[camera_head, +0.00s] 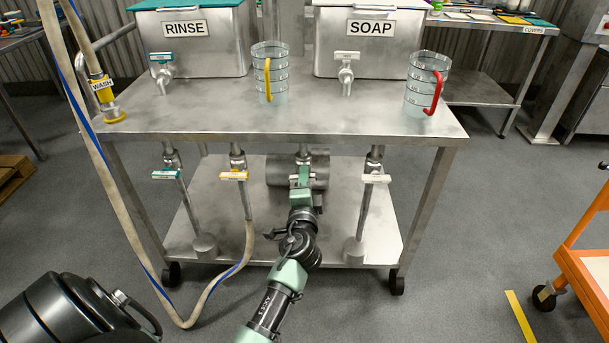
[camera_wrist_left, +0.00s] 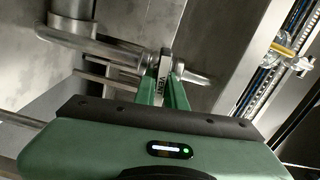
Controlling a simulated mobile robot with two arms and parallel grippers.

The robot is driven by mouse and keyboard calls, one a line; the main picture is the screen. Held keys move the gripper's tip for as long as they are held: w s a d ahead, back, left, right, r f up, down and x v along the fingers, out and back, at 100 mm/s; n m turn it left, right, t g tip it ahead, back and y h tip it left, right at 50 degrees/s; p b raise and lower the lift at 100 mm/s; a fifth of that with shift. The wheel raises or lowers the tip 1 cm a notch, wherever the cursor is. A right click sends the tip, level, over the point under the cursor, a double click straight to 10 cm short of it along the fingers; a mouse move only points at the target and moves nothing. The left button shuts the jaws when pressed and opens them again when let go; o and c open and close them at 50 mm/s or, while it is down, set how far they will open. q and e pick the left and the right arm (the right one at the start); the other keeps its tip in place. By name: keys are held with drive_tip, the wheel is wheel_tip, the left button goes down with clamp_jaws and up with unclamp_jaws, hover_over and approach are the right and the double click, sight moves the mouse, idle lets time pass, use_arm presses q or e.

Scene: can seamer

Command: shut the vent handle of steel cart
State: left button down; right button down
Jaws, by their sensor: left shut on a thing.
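The steel cart (camera_head: 290,125) stands in front of me with a row of valves under its top. My left gripper (camera_head: 300,178) reaches in under the top at the third valve from the left. In the left wrist view, its green fingers (camera_wrist_left: 163,92) are shut on the vent handle (camera_wrist_left: 164,66), a pale bar marked VENT. In that view the handle lies across the metal pipe (camera_wrist_left: 110,48) behind it. In the head view the gripper hides most of the handle. My right gripper is not in view.
A teal handle (camera_head: 166,175) and a yellow handle (camera_head: 234,175) hang to the left, a white one (camera_head: 376,178) to the right. A wash hose (camera_head: 118,205) loops down on the left. Two handled jugs stand on top. An orange cart (camera_head: 585,270) is at the right.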

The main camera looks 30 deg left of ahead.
use_arm(q)
drive_tip(key=shift+m, duration=0.6)
drive_tip(key=c, duration=1.5)
unclamp_jaws()
drive_tip(key=shift+a, duration=0.1)
drive_tip(key=v, duration=0.7)
drive_tip(key=shift+s+d, duration=0.3)
